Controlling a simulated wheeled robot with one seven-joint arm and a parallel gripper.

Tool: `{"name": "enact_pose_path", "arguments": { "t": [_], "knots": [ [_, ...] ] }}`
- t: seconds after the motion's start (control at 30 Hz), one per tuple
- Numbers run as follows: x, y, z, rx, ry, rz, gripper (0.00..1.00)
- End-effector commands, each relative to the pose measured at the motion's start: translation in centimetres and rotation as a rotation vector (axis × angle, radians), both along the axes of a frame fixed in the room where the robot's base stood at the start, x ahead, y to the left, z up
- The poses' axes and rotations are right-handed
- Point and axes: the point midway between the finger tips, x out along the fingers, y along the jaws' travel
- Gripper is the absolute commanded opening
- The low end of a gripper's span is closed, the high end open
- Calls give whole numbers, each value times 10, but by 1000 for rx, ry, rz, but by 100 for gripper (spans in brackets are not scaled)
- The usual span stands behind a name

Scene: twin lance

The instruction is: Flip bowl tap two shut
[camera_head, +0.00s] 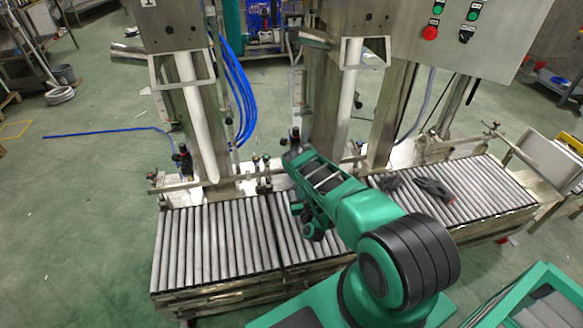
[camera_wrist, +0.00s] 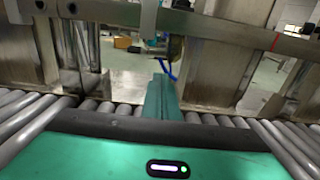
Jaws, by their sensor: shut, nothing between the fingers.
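My gripper (camera_wrist: 163,98) is shut and empty. In the wrist view its teal fingers point ahead, low over the rollers, towards the machine. Just beyond and slightly right of the fingertips is a small brass-coloured fitting (camera_wrist: 175,48) with a blue tube below it. It may be the tap; its handle position cannot be told. I see a gap between it and the fingers, with no clear contact. In the head view a small fitting with a dark knob (camera_head: 295,138) stands behind the end of my arm. A similar one (camera_head: 183,158) stands further left.
A roller conveyor (camera_head: 205,245) runs in front of the machine, with a steel guide rail (camera_wrist: 100,11) along its back. Dark items (camera_head: 434,190) lie on the right rollers. A control box (camera_head: 470,30) hangs upper right. The left rollers are clear.

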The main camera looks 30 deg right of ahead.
Motion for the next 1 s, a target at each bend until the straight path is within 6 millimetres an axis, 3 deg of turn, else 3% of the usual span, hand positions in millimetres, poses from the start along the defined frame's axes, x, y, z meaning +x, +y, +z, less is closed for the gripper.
{"name": "enact_pose_path", "arguments": {
  "t": [0.27, 0.73, 1.0],
  "knots": [
    [28, -4, 2, 2, -5, 2, 0],
    [107, -24, 1, -1, -3, 6, 0],
    [132, -31, 1, -1, 0, 7, 0]
  ]
}}
